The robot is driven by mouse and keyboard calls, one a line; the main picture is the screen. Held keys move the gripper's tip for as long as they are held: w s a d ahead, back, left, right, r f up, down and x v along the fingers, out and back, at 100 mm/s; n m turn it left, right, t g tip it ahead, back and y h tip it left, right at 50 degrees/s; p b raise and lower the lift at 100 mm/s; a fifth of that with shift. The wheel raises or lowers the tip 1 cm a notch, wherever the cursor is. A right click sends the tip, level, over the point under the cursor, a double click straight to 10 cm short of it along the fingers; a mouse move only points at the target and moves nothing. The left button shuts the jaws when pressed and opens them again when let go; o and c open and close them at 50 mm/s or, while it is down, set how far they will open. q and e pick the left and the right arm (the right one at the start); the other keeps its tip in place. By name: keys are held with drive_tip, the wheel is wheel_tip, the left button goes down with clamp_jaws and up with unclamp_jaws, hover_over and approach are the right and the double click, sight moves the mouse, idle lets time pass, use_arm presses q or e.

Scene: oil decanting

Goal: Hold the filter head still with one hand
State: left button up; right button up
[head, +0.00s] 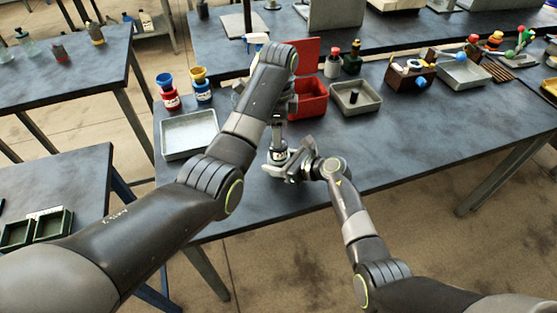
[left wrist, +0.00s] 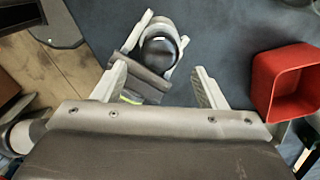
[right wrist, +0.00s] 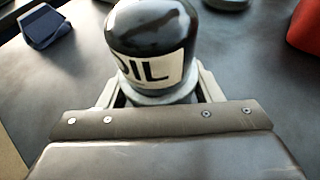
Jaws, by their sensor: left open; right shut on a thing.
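The filter head, dark and domed with a white "OIL" label (right wrist: 158,68) and a pale grey collar, stands upright on the dark table. In the head view (head: 279,155) it is partly covered by my grippers. My right gripper (head: 290,170) is shut on its lower part, one finger on each side in the right wrist view. My left gripper (left wrist: 158,82) is open and empty above it. From above, the left wrist view shows the dark round top (left wrist: 159,50) ahead of the left fingers, with no visible contact. The exact grip line is hidden.
A red bin (head: 312,98) and a grey tray (head: 357,98) stand behind. A pale tray (head: 189,136) is at the left, with red (head: 169,98) and blue (head: 202,90) bottles behind it. The table's front right is clear.

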drive_tip(key=shift+c, duration=1.1)
use_arm(q)
drive_tip(key=shift+o, duration=0.9)
drive_tip(key=n, duration=0.3)
drive_tip(key=r+n, duration=0.1)
drive_tip(key=n, duration=0.6)
drive_tip(key=shift+r+n, duration=0.3)
drive_tip(key=shift+n, duration=0.1)
drive_tip(key=n, duration=0.4)
drive_tip(key=shift+r+n, duration=0.3)
drive_tip(key=n, duration=0.4)
drive_tip(key=shift+d+r+n, duration=0.1)
drive_tip(key=shift+r+n, duration=0.2)
drive_tip(key=n, duration=0.3)
drive_tip(key=shift+r, duration=0.25)
drive_tip(key=n, duration=0.4)
drive_tip(key=shift+r, duration=0.3)
wheel_tip(320, 180, down, 12)
drive_tip(key=n, duration=0.4)
drive_tip(key=shift+r, duration=0.2)
drive_tip(key=shift+c, duration=0.2)
